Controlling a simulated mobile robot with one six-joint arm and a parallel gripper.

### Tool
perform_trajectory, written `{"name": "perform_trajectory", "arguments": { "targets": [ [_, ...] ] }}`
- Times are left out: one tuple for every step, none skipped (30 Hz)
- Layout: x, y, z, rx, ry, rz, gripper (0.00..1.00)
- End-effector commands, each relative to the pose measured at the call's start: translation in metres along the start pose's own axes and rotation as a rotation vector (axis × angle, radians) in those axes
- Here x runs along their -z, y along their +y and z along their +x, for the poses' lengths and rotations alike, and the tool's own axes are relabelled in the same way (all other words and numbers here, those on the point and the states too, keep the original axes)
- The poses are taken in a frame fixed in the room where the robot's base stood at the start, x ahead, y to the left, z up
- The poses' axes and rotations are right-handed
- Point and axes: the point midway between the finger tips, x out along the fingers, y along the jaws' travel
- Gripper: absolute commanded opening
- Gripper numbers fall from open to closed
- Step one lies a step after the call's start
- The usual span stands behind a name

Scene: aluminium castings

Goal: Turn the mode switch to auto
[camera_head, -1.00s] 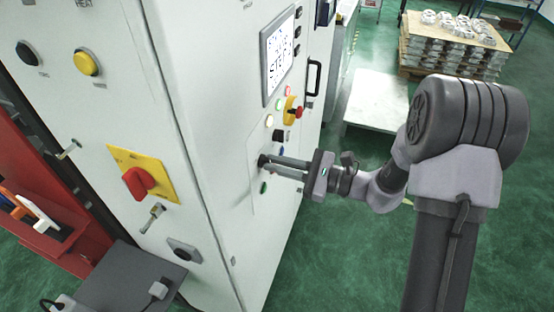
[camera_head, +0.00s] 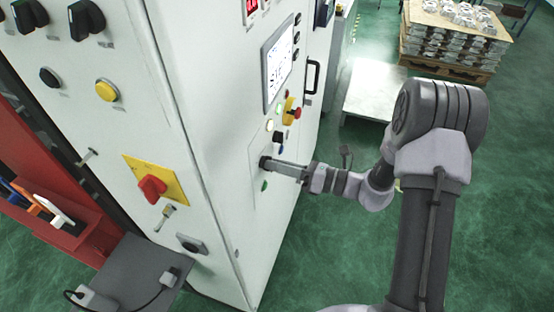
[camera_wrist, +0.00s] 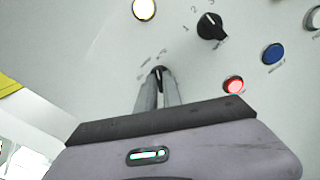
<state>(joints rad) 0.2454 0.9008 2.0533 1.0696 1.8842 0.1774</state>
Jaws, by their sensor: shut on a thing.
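The mode switch is a small black knob (camera_head: 264,162) on the pale side panel of the machine cabinet. In the wrist view the knob (camera_wrist: 158,72) sits between my fingertips, mostly hidden by them. My gripper (camera_head: 271,164) reaches in from the right and is shut on the knob, its fingers close to the panel. Small labels fan out above the knob in the wrist view, too blurred to read. Which mode the knob points to cannot be told.
Another black selector (camera_wrist: 210,27), a blue button (camera_wrist: 273,53) and a red lit button (camera_wrist: 234,86) are close by. A red emergency stop (camera_head: 297,113) and a display (camera_head: 279,65) are above. A red-and-yellow main switch (camera_head: 153,187) is on the adjoining face.

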Motion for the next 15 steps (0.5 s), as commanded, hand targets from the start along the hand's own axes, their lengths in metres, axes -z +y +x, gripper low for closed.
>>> {"name": "perform_trajectory", "arguments": {
  "targets": [
    [-0.0001,0.0012,-0.0001,0.000,0.003,0.029,0.00],
    [0.0000,0.0011,-0.0001,0.000,0.003,0.046,0.00],
    [0.0001,0.0010,-0.0001,0.000,0.003,0.069,0.00],
    [0.0001,0.0010,-0.0001,0.000,0.003,0.084,0.00],
    [0.0002,0.0009,-0.0001,0.000,0.003,0.099,0.00],
    [0.0003,0.0008,-0.0001,0.000,0.003,0.117,0.00],
    [0.0004,0.0007,-0.0001,0.000,0.003,0.130,0.00],
    [0.0006,0.0007,-0.0001,0.000,0.003,0.141,0.00],
    [0.0008,0.0005,-0.0001,0.000,0.003,0.154,0.00],
    [0.0010,0.0005,-0.0001,0.000,0.003,0.164,0.00],
    [0.0012,0.0004,-0.0001,0.000,0.003,0.172,0.00],
    [0.0013,0.0003,-0.0001,0.000,0.003,0.181,0.00],
    [0.0014,0.0003,-0.0001,0.000,0.003,0.187,0.00],
    [0.0015,0.0002,-0.0001,0.000,0.003,0.192,0.00],
    [0.0016,0.0001,-0.0001,0.000,0.003,0.198,0.00]
  ]
}}
